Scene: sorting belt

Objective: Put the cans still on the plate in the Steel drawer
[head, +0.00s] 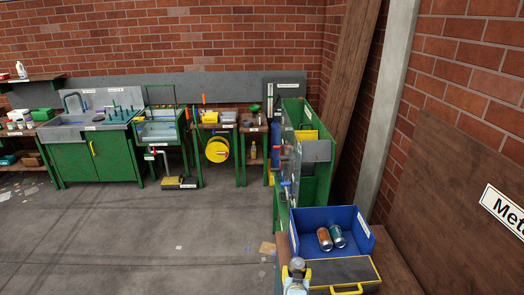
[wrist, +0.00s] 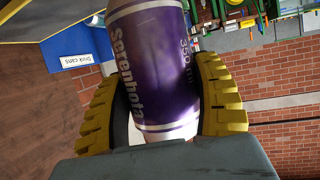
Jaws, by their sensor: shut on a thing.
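My gripper (wrist: 160,82) is shut on a purple can (wrist: 155,50) with silver ends, lettered "Serenhota" and "350 ml", in the wrist view. The yellow ribbed fingers press on both its sides, and the can's far end is cut off by the picture's top edge. No plate and no drawer marked Steel can be made out.
A grey-topped box with a yellow handle (head: 345,290) stands in front of the bin. A "Drink cans" label (wrist: 75,60) shows upside down in the wrist view. A green machine (head: 318,185) stands behind the bin. The floor (head: 150,230) at left is mostly open.

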